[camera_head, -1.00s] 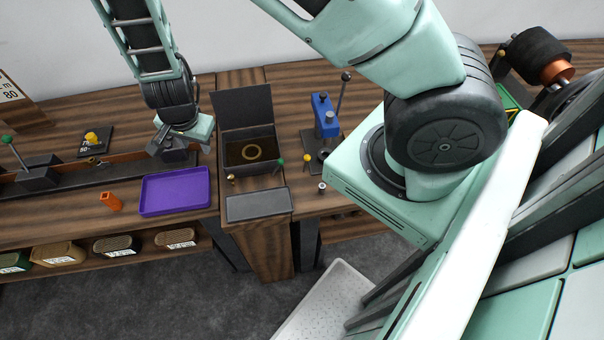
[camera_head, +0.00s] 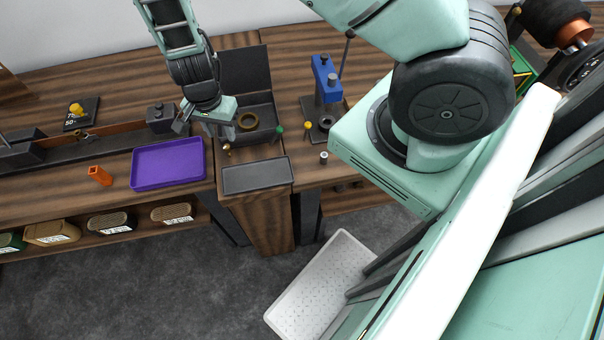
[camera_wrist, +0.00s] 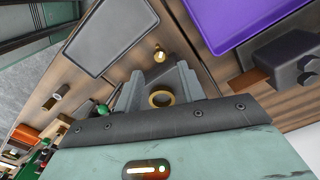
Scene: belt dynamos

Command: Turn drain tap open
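The drain tap looks like the small brass fitting (camera_head: 227,152) low on the front of the dark open-lidded tank (camera_head: 262,137). The tap also shows in the wrist view (camera_wrist: 160,54), just beyond my fingertips. My gripper (camera_head: 210,127) is over the tank's left front side, above and behind the tap. In the wrist view my gripper (camera_wrist: 160,88) has its fingers apart with nothing held. A brass ring (camera_head: 248,121) in the tank shows between the fingers in the wrist view. I see no contact with the tap; its handle position is too small to tell.
A purple tray (camera_head: 168,163) lies left of the tank and a grey tray (camera_head: 257,175) in front of it. A green knob (camera_head: 279,131) and a blue press (camera_head: 326,80) stand to the right. An orange block (camera_head: 99,175) lies at the left.

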